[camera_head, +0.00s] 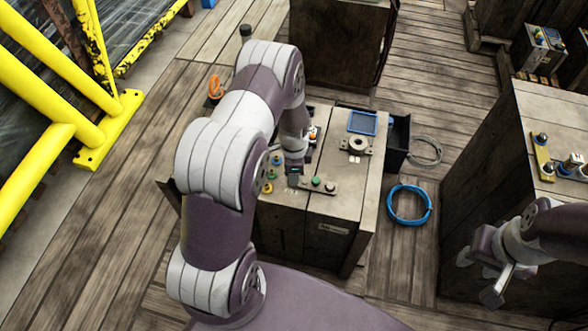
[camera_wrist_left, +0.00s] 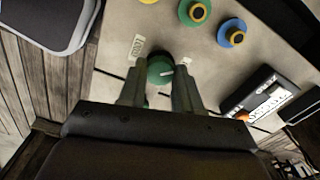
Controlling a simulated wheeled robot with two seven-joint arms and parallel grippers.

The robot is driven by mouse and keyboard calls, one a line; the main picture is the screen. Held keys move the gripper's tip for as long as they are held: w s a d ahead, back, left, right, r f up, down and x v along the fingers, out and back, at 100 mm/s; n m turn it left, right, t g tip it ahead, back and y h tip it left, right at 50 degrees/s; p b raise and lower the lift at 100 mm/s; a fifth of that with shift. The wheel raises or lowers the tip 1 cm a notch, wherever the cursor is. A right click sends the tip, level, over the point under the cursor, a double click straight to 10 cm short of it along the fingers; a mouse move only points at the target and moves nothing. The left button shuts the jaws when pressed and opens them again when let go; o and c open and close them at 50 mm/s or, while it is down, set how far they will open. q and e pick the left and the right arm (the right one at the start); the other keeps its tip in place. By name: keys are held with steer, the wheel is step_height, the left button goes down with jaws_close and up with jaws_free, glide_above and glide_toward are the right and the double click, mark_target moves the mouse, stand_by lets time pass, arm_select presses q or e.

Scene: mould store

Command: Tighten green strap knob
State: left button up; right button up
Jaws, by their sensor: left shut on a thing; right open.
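In the left wrist view a round green knob (camera_wrist_left: 160,70) with a white line on top sits between the two fingers of my left gripper (camera_wrist_left: 157,85). The fingers are shut on it from both sides. In the head view my left gripper (camera_head: 293,182) is down at the front of the workbench top (camera_head: 345,205), and the knob it holds is hidden there. A dark strip with another green knob (camera_head: 316,183) lies just right of the gripper. My right gripper (camera_head: 477,278) is open and empty, in front of the right-hand cabinet.
On the bench are a blue tray (camera_head: 362,123) and a round flanged part (camera_head: 357,144). A blue hose coil (camera_head: 409,204) lies on the floor.

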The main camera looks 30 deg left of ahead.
arm_select(q)
steer(key=m, duration=0.4)
steer(key=shift+m+p, duration=0.3)
steer(key=shift+p, duration=0.1)
steer(key=shift+m, duration=1.9)
steer(key=o, duration=1)
steer(key=shift+o, duration=0.2)
steer(key=shift+r+p, duration=0.1)
steer(key=shift+p, duration=0.2)
step_height(320, 180, up, 12)
steer(key=shift+r+p, duration=0.25)
steer(key=shift+p, duration=0.05)
